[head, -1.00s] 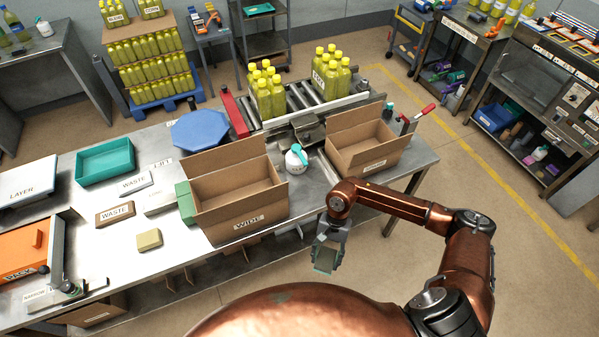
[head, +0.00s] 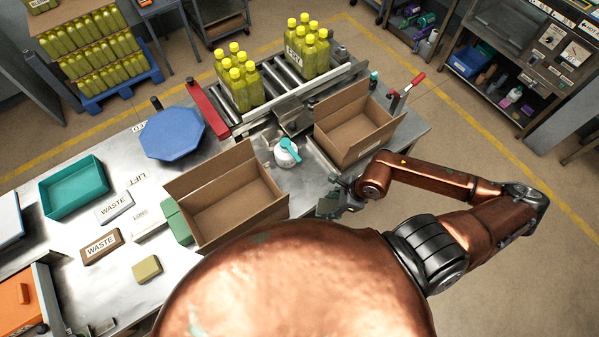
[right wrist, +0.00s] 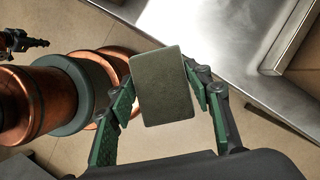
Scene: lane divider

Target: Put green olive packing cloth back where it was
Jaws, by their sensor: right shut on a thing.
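The green olive packing cloth (right wrist: 161,87) is a small, dark olive, rounded slab in the right wrist view. My right gripper (right wrist: 160,95) is shut on it, one finger at each side. In the head view my right gripper (head: 333,203) is at the table's front edge, just below the open right-hand carton (head: 362,152) and right of the WIDE carton (head: 182,190). The cloth is hard to make out there against the fingers. The wrist view shows floor under the cloth and the steel table (right wrist: 215,30) beside it. My left gripper is out of view.
A white bottle with a teal top (head: 287,153) stands between the cartons. Bare table shows right of the bottle.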

